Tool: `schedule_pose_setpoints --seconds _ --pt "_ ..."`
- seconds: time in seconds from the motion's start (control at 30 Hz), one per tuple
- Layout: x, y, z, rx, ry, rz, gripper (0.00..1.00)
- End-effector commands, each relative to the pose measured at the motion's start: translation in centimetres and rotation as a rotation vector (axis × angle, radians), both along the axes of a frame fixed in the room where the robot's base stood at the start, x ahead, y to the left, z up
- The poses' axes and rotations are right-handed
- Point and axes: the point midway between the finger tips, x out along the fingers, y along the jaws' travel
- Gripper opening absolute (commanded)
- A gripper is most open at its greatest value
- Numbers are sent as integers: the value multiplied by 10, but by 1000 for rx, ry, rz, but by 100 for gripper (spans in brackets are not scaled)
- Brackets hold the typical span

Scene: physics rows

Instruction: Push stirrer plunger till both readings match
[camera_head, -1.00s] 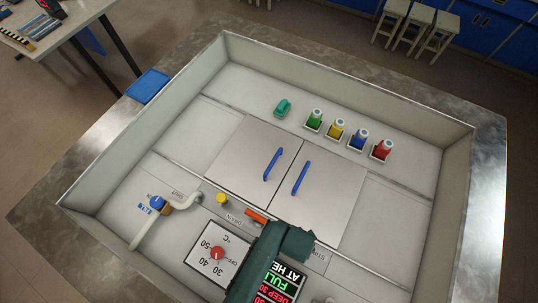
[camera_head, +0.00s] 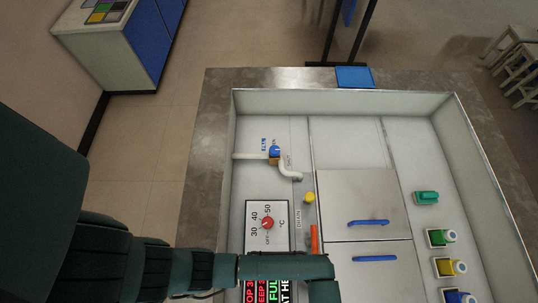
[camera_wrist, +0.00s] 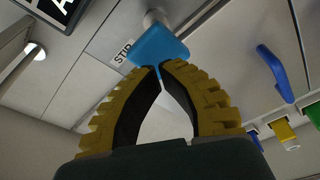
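The stirrer's blue plunger head (camera_wrist: 158,45) sits on a pale stem beside the STIR label (camera_wrist: 123,52) in the wrist view. My gripper (camera_wrist: 160,69) has its yellow-backed fingers drawn together at the tips, right at the near edge of the blue head; whether they touch it I cannot tell. No object shows held between them. In the head view my arm hides the plunger and my gripper. The readings display (camera_head: 265,291) shows red TOP and DEEP lines and a green FUL line; my arm and the frame edge cut off the digits, so I cannot compare them.
A temperature dial (camera_head: 267,223) with a red knob, a bent white pipe (camera_head: 288,173), a yellow button (camera_head: 309,198) and an orange-red handle (camera_head: 314,239) lie nearby.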

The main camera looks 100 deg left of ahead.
Motion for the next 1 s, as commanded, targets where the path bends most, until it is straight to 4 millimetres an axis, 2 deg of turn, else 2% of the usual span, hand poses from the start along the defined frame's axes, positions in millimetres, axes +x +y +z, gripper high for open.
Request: schedule_pose_setpoints --seconds 0.27,1.0 --pt "0 0 -3 0 0 0 0" --pt "0 0 -48 0 0 0 0"
